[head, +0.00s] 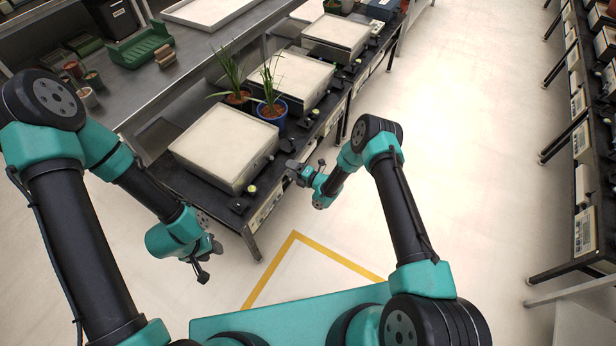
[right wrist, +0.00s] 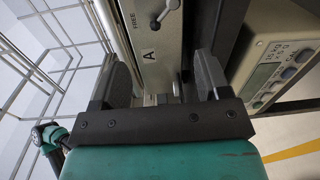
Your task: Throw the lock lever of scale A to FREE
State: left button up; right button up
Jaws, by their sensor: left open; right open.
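In the right wrist view, a pale panel marked A (right wrist: 150,56) with the word FREE (right wrist: 130,20) carries a small metal lock lever (right wrist: 165,13) at the top edge. The lever is partly cut off, so its setting cannot be told. My right gripper (right wrist: 163,72) is open, its fingers apart below the lever, with nothing held. In the head view, my right gripper (head: 298,170) is at the right of the nearest scale (head: 222,148); the lever and letters cannot be made out there. My left gripper (head: 206,262) is open and empty, low in front of the bench.
A scale display (right wrist: 268,76) is close on the right in the wrist view. Further scales (head: 290,80) line the bench, with a plant in a blue pot (head: 272,113) beside the nearest one. The aisle floor (head: 450,130) is clear.

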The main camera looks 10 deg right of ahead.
jog(key=v, duration=0.7)
jog(key=shift+d, duration=0.2)
jog(key=shift+s, duration=0.15)
jog(key=s+d+r+m+g+h, duration=0.3)
jog(key=s+m, duration=0.6)
jog(key=m, duration=0.1)
jog(key=s+d+r+m+g+h, duration=0.3)
jog(key=s+r+m+g, duration=0.1)
jog(key=s+m, duration=0.6)
jog(key=s+d+r+m+g+h, duration=0.3)
jog(key=s+r+m, duration=0.1)
jog(key=s+m, duration=0.5)
jog(key=shift+s+m+g, duration=0.25)
jog(key=shift+m+g, duration=0.15)
jog(key=shift+m, duration=0.3)
